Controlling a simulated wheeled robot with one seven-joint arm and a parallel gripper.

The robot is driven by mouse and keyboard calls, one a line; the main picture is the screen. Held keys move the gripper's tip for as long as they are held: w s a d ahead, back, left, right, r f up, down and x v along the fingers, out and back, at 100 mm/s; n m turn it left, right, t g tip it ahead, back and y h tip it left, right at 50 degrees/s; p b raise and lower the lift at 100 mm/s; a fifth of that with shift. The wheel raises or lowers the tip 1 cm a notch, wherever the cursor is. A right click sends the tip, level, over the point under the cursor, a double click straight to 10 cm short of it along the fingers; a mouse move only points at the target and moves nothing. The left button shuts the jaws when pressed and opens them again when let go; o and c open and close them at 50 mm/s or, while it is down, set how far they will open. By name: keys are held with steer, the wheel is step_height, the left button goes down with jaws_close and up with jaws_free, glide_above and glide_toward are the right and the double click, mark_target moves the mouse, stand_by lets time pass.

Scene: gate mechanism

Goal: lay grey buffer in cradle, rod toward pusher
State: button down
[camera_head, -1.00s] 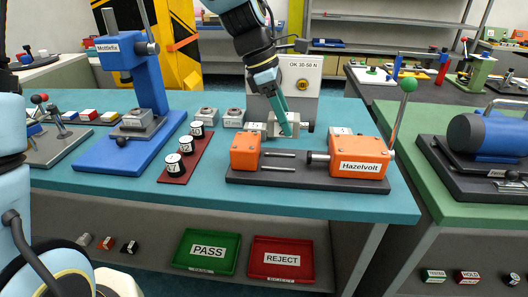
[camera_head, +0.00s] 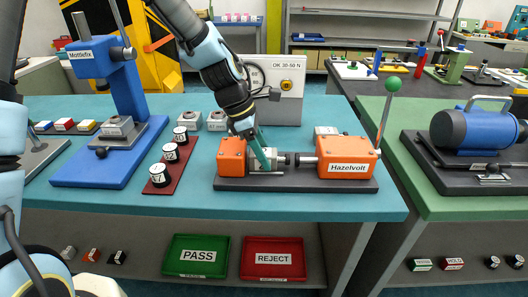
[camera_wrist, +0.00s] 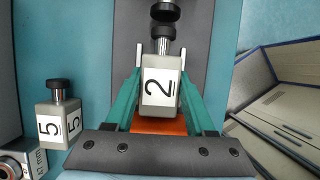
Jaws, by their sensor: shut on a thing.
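The grey buffer (camera_wrist: 158,85), labelled 2, lies between the green fingers of my gripper (camera_wrist: 158,102), which is shut on it. Its rod (camera_wrist: 164,40) points toward the black pusher (camera_wrist: 165,10), with a small gap between them. In the head view my gripper (camera_head: 266,165) is low between the orange end block (camera_head: 231,157) and the orange Hazelvolt housing (camera_head: 347,158). The buffer (camera_head: 262,154) is at the cradle, near the end block. Pale cradle rails (camera_wrist: 183,57) show on both sides of the rod. Whether the buffer rests on the rails cannot be told.
Another grey buffer (camera_wrist: 58,115), labelled 5, stands beside the fixture base. A lever with a green ball (camera_head: 393,85) rises at the housing's right. A red strip with several round weights (camera_head: 170,165) lies left. The teal bench front (camera_head: 300,205) is clear.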

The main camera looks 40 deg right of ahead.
steer(key=shift+c, duration=1.2)
jaws_free()
steer(key=b+v, duration=0.1)
steer(key=v, duration=1.1)
steer(key=shift+d, duration=0.1)
steer(key=w+a+f+m+t, duration=0.1)
steer(key=w+a, duration=0.1)
steer(key=a, duration=0.4)
steer(key=w+a+f+m+t+y, duration=0.1)
steer(key=w+a+m, duration=0.1)
steer(key=a, duration=0.4)
steer(key=w+a+f+m, duration=0.1)
steer(key=w+a, duration=0.3)
steer(key=a, duration=0.2)
steer(key=shift+w+a+f+m+t+y, duration=0.1)
steer(key=shift+a+f+m+t+y, duration=0.05)
steer(key=shift+f+m+t+y, duration=0.2)
steer(key=s+a+f+m+t+y, duration=0.1)
steer(key=a+m, duration=0.5)
steer(key=a, duration=1.3)
steer(key=shift+s+a+f+m+t+y, duration=0.15)
steer(key=shift+s+f+m+t+y, duration=0.2)
steer(key=shift+s+f, duration=0.3)
